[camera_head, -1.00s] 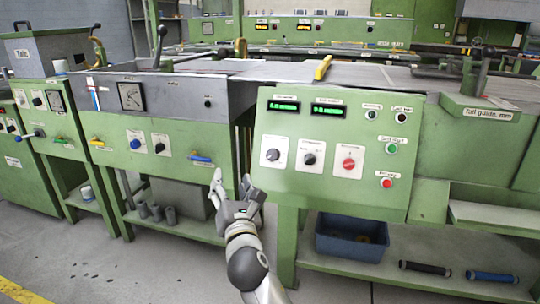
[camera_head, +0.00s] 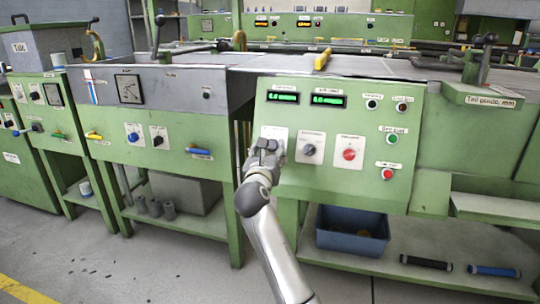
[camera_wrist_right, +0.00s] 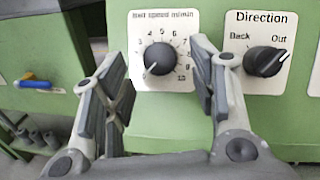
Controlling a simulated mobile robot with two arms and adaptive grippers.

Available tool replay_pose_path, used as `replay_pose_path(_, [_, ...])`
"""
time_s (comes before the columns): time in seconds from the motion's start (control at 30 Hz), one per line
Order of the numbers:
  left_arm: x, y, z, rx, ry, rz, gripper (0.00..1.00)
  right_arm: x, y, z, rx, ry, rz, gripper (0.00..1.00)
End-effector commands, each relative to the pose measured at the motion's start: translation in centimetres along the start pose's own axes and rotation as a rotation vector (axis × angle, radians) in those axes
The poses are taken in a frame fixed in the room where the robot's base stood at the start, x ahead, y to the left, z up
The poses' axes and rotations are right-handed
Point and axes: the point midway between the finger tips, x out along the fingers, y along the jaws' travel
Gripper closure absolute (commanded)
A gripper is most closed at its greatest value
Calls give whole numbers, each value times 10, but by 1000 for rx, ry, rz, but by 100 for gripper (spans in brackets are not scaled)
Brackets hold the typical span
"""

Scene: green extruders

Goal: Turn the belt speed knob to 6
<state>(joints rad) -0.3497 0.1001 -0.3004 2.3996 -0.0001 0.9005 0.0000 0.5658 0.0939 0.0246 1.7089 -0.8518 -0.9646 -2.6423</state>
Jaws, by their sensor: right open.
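The belt speed knob (camera_wrist_right: 160,59) is a black round knob on a white plate labelled with a speed in m/min. Its white pointer line points to the lower left, at the low end of the scale. The 6 is at the upper right of the dial. My right gripper (camera_wrist_right: 158,66) is open, its fingers left and right of the knob in the wrist view; I cannot tell whether they touch it. In the head view the right gripper (camera_head: 268,146) is in front of the leftmost plate on the green panel (camera_head: 335,195) and hides the knob. My left gripper is not in view.
The Direction knob (camera_wrist_right: 264,61) is close to the right finger and points toward Out. A red knob (camera_head: 349,154) and green (camera_head: 392,139) and red (camera_head: 387,174) buttons are further right. Two green displays (camera_head: 327,100) are above. A blue bin (camera_head: 352,231) sits on the shelf below.

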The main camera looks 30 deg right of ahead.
Motion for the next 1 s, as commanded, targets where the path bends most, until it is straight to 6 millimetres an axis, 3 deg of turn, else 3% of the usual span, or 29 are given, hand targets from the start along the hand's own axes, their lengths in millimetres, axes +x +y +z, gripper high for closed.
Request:
replay_pose_path(0.2, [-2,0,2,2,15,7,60,20,0,-1,1,0,1,47])
replay_pose_path(0.53, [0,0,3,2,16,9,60,23,0,1,1,0,1,47])
replay_pose_path(0.9, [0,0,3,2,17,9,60,23,0,0,1,0,1,92])
replay_pose_path(1.0, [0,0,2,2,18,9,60,23,0,0,2,0,1,92])
